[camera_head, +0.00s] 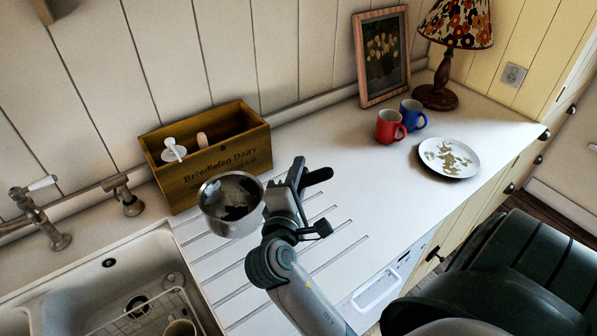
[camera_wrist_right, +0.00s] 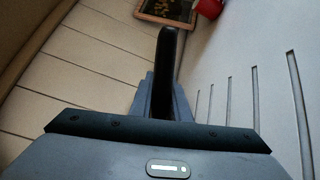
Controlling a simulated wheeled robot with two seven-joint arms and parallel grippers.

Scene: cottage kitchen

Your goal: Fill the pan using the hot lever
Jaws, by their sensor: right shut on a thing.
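A steel pan (camera_head: 228,222) with a black handle (camera_head: 317,176) is held above the ribbed drainboard, just right of the sink. My right gripper (camera_head: 294,184) is shut on the handle, whose free end sticks out to the right. The right wrist view shows the black handle (camera_wrist_right: 166,65) between the fingers; the bowl is out of that view. The pan's inside looks dark and mottled, and I cannot tell what it holds. At the far left are a tap lever with a white tip (camera_head: 42,184) and a second tap fitting (camera_head: 125,193). I cannot tell which lever is hot. My left gripper is out of view.
The white sink (camera_head: 120,275) holds a wire rack (camera_head: 135,318) and a cup (camera_head: 180,327). A wooden crate (camera_head: 210,175) stands close behind the pan. Red (camera_head: 388,127) and blue (camera_head: 411,112) mugs, a plate (camera_head: 449,158), a picture (camera_head: 383,55) and a lamp (camera_head: 437,92) stand to the right.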

